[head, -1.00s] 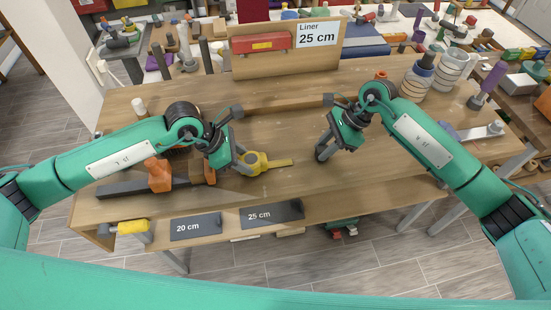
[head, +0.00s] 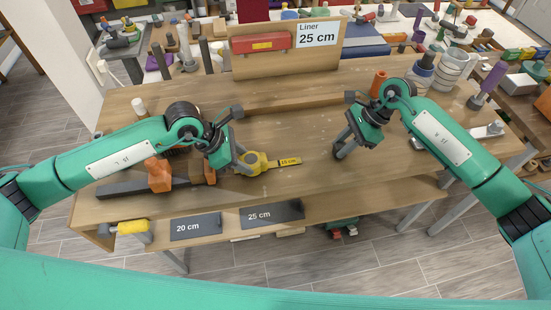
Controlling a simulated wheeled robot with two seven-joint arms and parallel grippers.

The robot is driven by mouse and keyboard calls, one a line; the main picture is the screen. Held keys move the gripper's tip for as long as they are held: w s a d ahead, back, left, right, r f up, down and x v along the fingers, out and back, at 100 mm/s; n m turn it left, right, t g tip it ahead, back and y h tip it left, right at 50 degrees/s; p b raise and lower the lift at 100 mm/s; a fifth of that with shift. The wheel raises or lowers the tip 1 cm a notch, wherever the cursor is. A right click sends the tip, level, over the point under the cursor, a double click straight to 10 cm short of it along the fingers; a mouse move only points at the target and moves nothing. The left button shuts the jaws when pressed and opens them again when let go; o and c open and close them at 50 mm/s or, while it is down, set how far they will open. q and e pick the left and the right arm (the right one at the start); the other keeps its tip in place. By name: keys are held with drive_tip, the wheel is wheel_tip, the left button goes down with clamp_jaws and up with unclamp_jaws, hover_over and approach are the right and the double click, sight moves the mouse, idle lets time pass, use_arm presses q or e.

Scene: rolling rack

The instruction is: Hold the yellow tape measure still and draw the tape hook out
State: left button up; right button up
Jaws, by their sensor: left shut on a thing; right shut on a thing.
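The yellow tape measure (head: 254,162) sits near the front of the bench. My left gripper (head: 244,168) is shut on its case from the left. A short yellow strip of tape marked "15 cm" (head: 289,162) sticks out of the case to the right. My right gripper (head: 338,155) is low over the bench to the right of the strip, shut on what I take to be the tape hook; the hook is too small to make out. Bare wood shows between the strip's visible end and the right fingers.
A "Liner 25 cm" sign (head: 317,34) stands on a board at the back. Plates marked "20 cm" (head: 196,227) and "25 cm" (head: 272,214) lie on the lower front shelf. An orange clamp (head: 158,174) is at left. Jars (head: 447,73) stand at back right.

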drive_tip(key=shift+w+d, duration=0.35)
drive_tip(key=shift+d, duration=0.85)
drive_tip(key=shift+w+d, duration=0.3)
drive_tip(key=shift+d, duration=0.85)
drive_tip(key=shift+w+d, duration=0.35)
drive_tip(key=shift+d, duration=0.85)
drive_tip(key=o, duration=1)
drive_tip(key=v, duration=1.2)
drive_tip(key=shift+a+r, duration=0.1)
